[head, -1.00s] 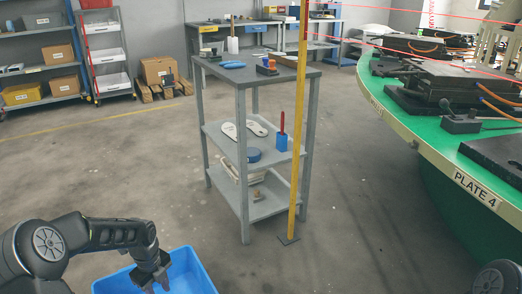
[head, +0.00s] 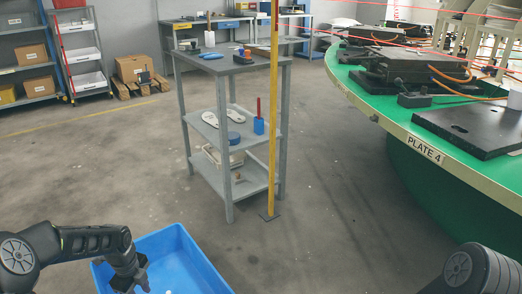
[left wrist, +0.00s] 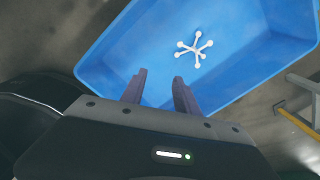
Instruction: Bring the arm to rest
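My left gripper (head: 133,284) hangs over the near left part of a blue bin (head: 172,240) at the bottom of the head view. In the left wrist view its two fingers (left wrist: 160,78) are apart with nothing between them. A white star-shaped piece with knobbed ends (left wrist: 195,48) lies on the floor of the blue bin (left wrist: 110,62), beyond the fingertips. Only a link of my right arm shows at the lower right of the head view; my right gripper is out of frame.
A grey shelf cart (head: 227,69) stands ahead with insoles (head: 212,120) on its middle shelf. A yellow post (head: 273,120) stands at its right. The green carousel (head: 375,108), marked PLATE 4, fills the right side. Grey floor (head: 110,165) is clear at the left.

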